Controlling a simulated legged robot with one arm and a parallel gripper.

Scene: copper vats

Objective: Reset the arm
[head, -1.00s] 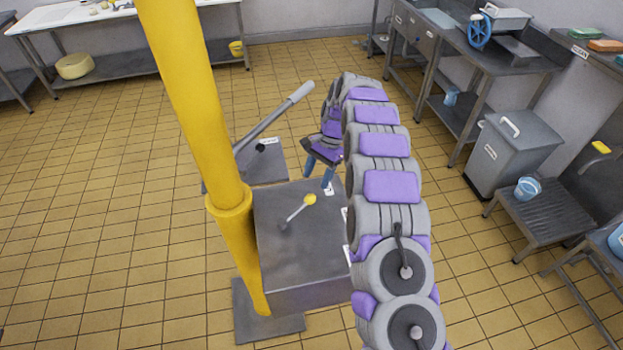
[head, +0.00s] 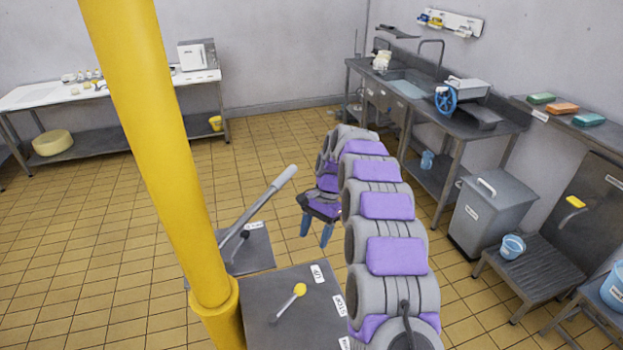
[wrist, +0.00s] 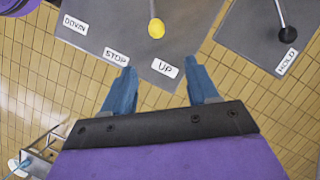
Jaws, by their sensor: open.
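My gripper (head: 317,229) hangs from my grey and purple arm, pointing down, right of the long-handled lever (head: 262,208). Its blue fingers are apart and nothing is between them; they also show in the wrist view (wrist: 162,92). The grey control box (head: 262,322) below has a small lever with a yellow knob (head: 299,290) and labels UP, STOP and a third partly hidden by my arm. In the wrist view the labels read DOWN, STOP and UP, and the yellow knob (wrist: 156,29) lies beyond the fingertips, near UP. A black-knobbed lever (wrist: 287,34) stands by a HOLD label.
A yellow post (head: 165,160) rises close on the left, beside the control box. A sink counter (head: 410,95) is behind. Tiled floor is open at left.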

